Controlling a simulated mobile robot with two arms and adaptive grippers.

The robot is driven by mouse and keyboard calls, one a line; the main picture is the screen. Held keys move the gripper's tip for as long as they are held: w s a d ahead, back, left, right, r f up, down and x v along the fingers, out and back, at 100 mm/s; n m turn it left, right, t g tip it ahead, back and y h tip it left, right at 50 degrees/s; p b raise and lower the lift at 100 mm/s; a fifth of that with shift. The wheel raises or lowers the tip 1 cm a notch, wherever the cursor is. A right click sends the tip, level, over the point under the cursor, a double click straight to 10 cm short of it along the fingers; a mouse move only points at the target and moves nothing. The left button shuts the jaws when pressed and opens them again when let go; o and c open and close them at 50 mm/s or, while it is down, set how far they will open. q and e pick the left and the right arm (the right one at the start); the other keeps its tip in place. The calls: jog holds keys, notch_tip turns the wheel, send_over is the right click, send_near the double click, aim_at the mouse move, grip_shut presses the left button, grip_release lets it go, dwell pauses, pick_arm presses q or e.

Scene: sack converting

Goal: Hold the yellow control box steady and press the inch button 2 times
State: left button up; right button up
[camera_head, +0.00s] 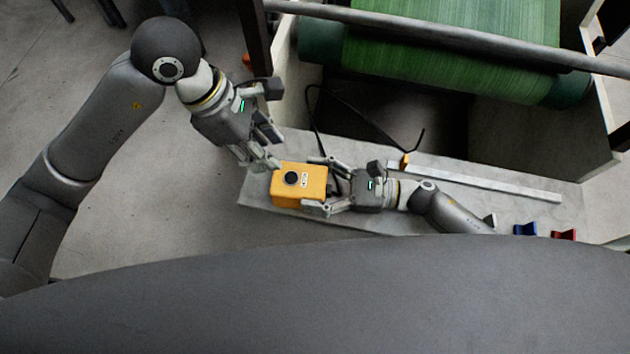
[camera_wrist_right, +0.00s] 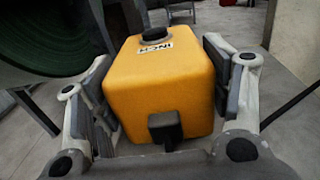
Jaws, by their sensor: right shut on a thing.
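The yellow control box (camera_head: 312,190) is at the left end of the grey ledge, with its round black inch button (camera_head: 291,178) and a small white label facing up. My right gripper (camera_head: 318,186) is shut on the box, one finger on each side. In the right wrist view the box (camera_wrist_right: 160,92) sits between both finger pads, and the label by the black button (camera_wrist_right: 156,34) reads INCH. My left gripper (camera_head: 272,153) is just above and left of the box in the head view, fingers pointing towards it. Its finger gap is unclear, and I see no contact with the button.
A green roll (camera_head: 440,62) with green sheet lies behind the grey ledge (camera_head: 440,215). A black cable (camera_head: 350,108) loops behind the box. A pale bar (camera_head: 490,182) lies on the ledge. Blue (camera_head: 525,229) and red (camera_head: 564,235) pieces are at the right.

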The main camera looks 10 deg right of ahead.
pick_arm(q)
grip_shut()
dwell(1.2)
